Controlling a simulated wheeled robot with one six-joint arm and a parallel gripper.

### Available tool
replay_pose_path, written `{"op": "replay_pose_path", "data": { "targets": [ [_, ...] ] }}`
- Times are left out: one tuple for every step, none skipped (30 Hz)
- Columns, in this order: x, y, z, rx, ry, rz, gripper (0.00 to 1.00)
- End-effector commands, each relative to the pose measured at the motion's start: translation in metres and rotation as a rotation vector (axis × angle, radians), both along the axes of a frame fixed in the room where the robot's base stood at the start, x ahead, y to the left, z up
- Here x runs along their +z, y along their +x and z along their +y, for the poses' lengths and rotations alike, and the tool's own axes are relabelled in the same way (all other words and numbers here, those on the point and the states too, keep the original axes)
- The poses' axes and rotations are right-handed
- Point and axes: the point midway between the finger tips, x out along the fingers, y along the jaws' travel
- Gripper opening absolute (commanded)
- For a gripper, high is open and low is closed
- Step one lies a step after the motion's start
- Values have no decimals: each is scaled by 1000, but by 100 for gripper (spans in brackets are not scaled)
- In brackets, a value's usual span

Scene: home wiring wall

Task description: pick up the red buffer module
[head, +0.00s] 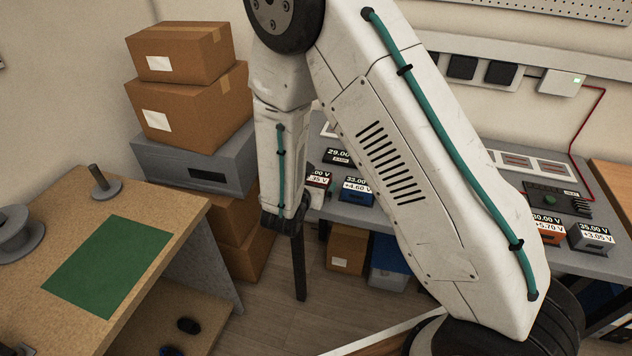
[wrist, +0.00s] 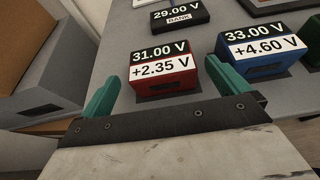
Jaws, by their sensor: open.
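The red buffer module (wrist: 163,84) stands on the grey bench top, labelled 31.00 V and +2.35 V. In the wrist view it lies just ahead of my gripper (wrist: 165,90), between the lines of its two teal fingers. The fingers are apart and nothing is held. In the head view the red module (head: 318,184) shows only in part, beside my arm. My gripper's fingers are hidden there behind my own arm.
A blue module (wrist: 257,62) marked 33.00 V stands close to the right of the red one. A dark 29.00 V bank unit (wrist: 180,16) is behind. Stacked cardboard boxes (head: 185,110) and a grey case (head: 190,162) stand left of the bench. An orange module (head: 546,232) sits farther right.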

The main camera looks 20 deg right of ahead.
Motion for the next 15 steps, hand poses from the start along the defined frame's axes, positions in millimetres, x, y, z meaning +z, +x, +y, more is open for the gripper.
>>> {"op": "replay_pose_path", "data": {
  "targets": [
    [-3,4,-5,-2,0,0,100],
    [-5,7,-7,-3,0,0,100],
    [-7,12,-11,-4,0,0,100],
    [-9,15,-14,-4,0,0,100],
    [-11,19,-17,-4,0,0,100],
    [-13,23,-20,-4,0,0,100],
    [-14,26,-22,-4,1,0,100],
    [-16,29,-23,-2,0,0,100],
    [-17,31,-25,-2,0,0,100],
    [-17,31,-26,-2,1,1,100],
    [-17,32,-26,-1,1,0,100],
    [-17,32,-25,-1,1,0,100],
    [-17,32,-25,-1,1,0,100],
    [-17,32,-25,-1,1,0,100],
    [-17,32,-25,-1,1,0,100]
  ]
}}
